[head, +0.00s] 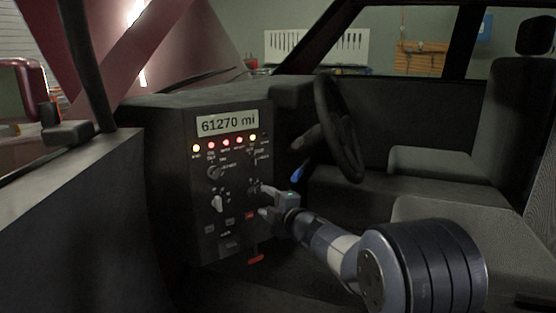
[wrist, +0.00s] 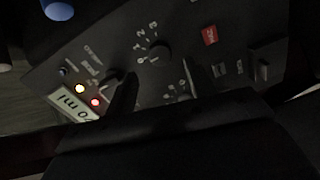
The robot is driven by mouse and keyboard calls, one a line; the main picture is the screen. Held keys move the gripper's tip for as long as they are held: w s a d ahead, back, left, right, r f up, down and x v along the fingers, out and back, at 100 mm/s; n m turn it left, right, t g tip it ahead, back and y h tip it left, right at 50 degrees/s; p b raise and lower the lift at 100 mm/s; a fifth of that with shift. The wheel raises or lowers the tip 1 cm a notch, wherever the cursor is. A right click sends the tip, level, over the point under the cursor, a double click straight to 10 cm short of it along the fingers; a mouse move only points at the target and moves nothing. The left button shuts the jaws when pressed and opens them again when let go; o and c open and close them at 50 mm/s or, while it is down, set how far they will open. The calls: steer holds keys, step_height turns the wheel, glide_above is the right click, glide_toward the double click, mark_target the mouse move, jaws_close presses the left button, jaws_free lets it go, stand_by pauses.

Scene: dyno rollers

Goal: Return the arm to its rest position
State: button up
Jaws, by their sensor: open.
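My gripper (head: 262,198) is at the right side of the dashboard control panel (head: 182,200) in the head view, close to its face, with my arm reaching in from the lower right. The jaws are open and hold nothing that I can see. In the wrist view the panel lies tilted across the picture, with a numbered round knob (wrist: 158,50) and a red button (wrist: 210,36). One dark finger (wrist: 123,96) stands out against the panel. Whether a finger touches a knob, I cannot tell.
The steering wheel (head: 339,128) and a blue-tipped lever (head: 298,173) are just right of the panel. Seats (head: 445,161) fill the right side. The open car door (head: 62,205) is at the left. A display (head: 226,123) reads 61270 mi above several lit lamps.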

mark_target(256, 193)
steer(key=x, duration=0.5)
steer(key=shift+w+a+b, duration=0.15)
steer(key=shift+w+b, duration=0.05)
steer(key=shift+b, duration=0.1)
steer(key=shift+r+m+p, duration=0.2)
steer(key=shift+m+p, duration=0.3)
steer(key=shift+p, duration=0.15)
steer(key=m+p, duration=0.3)
steer(key=m, duration=0.2)
steer(key=m+p, duration=0.2)
steer(key=m, duration=0.2)
steer(key=shift+p, duration=0.35)
steer(key=m+p, duration=0.2)
steer(key=m, duration=0.1)
steer(key=shift+m, duration=0.4)
steer(key=shift+f+v, duration=0.2)
steer(key=shift+v, duration=1.4)
steer(key=shift+f, duration=0.1)
